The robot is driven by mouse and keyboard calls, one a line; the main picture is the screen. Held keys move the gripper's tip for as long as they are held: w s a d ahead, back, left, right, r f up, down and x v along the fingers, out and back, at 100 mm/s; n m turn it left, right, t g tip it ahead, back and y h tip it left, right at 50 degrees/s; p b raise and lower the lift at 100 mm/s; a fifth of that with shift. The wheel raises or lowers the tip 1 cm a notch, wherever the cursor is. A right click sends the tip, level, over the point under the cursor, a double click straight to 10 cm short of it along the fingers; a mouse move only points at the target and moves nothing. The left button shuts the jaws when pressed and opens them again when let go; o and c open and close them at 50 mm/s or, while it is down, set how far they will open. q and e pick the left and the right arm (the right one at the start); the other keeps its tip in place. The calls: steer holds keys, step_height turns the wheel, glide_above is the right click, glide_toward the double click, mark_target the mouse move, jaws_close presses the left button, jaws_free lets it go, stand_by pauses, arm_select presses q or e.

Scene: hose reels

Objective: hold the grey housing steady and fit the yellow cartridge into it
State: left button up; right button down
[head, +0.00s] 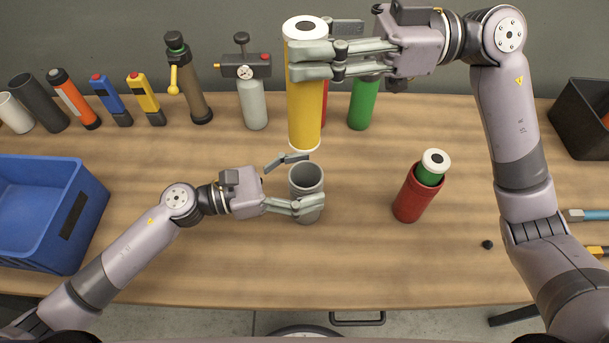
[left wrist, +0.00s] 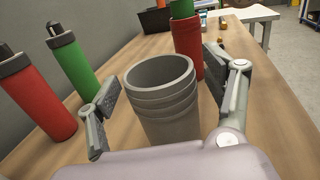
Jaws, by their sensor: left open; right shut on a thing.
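The grey housing (head: 306,182) stands upright on the table, its open top facing up and looking empty in the left wrist view (left wrist: 163,100). My left gripper (head: 294,182) is open, with one finger on each side of the housing; gaps show between fingers and wall in the left wrist view. The yellow cartridge (head: 305,112) is upright, with a white top and a dark spot on it. My right gripper (head: 306,62) is shut on its upper part. Its lower end shows just above and behind the housing in the head view; the exact height gap is hard to tell.
A red housing with a green cartridge in it (head: 418,188) stands right of the grey housing. A blue crate (head: 75,210) is at the left. Several bottles and tools line the back, including a grey canister (head: 252,100) and a green bottle (head: 362,105). The front middle is clear.

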arm_select(q)
steer(key=shift+c, duration=0.5)
steer(key=c, duration=1.3)
arm_select(e)
steer(key=s+a+f+n+g+h, duration=0.2)
steer(key=s+a+n+g, duration=0.15)
steer(key=g, duration=0.25)
steer(key=w+d+f+n+g, duration=0.1)
steer(key=w+f, duration=0.1)
steer(key=f, duration=0.7)
steer(key=w+d+f+n+h, duration=0.1)
steer(key=d+f, duration=0.1)
steer(key=f, duration=0.7)
steer(key=shift+w+d+g, duration=0.25)
steer(key=shift+w+g, duration=0.15)
